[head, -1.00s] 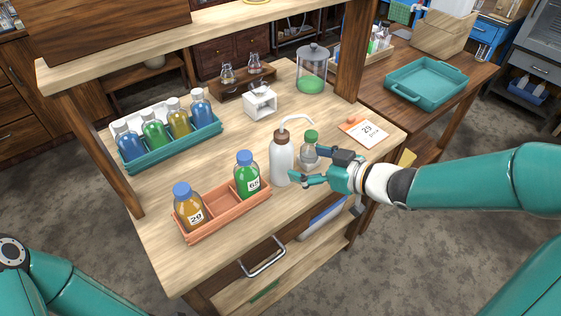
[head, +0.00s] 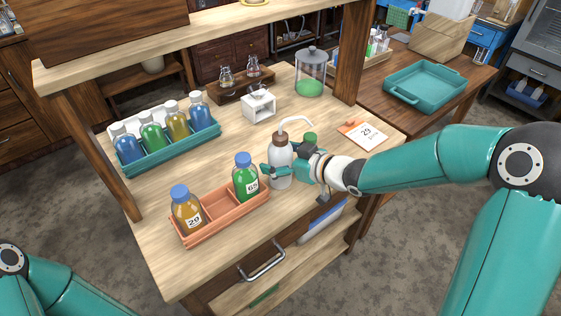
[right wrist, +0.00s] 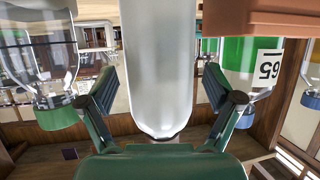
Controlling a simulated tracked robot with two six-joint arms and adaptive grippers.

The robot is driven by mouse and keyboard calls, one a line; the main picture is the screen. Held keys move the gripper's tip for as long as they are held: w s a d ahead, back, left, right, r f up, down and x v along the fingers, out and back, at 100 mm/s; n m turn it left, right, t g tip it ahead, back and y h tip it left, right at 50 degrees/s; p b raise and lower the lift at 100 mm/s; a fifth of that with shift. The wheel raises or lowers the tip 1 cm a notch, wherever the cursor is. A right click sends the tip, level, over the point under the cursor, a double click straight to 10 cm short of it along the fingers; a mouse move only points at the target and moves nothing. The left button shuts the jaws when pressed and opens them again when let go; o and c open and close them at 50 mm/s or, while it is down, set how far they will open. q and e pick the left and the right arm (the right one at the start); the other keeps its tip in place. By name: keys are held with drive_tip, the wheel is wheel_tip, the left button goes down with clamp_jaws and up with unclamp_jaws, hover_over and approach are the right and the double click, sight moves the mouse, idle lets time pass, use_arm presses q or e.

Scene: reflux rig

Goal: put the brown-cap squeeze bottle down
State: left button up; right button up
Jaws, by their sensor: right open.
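The brown-cap squeeze bottle (head: 280,153) is white with a brown collar and a bent spout. It stands upright on the wooden bench, between the orange rack and the green-cap bottle. My right gripper (head: 283,168) is open, with its fingers on either side of the bottle's body and hiding part of it. In the right wrist view the white bottle (right wrist: 160,60) fills the middle, between the two spread fingers (right wrist: 160,95), with gaps showing beside it. My left gripper is out of view; only part of my left arm shows.
An orange rack (head: 222,216) with an amber and a green bottle (head: 245,180) stands close on the left. The green-cap bottle (head: 310,138) stands just behind my right gripper, mostly hidden.

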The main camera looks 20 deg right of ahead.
sight(281, 126)
drive_tip(key=c, duration=0.9)
drive_tip(key=shift+r, duration=0.15)
drive_tip(key=shift+r+p, duration=0.8)
drive_tip(key=shift+r, duration=1.7)
drive_tip(key=shift+r+p, duration=0.95)
drive_tip(key=shift+r, duration=1.3)
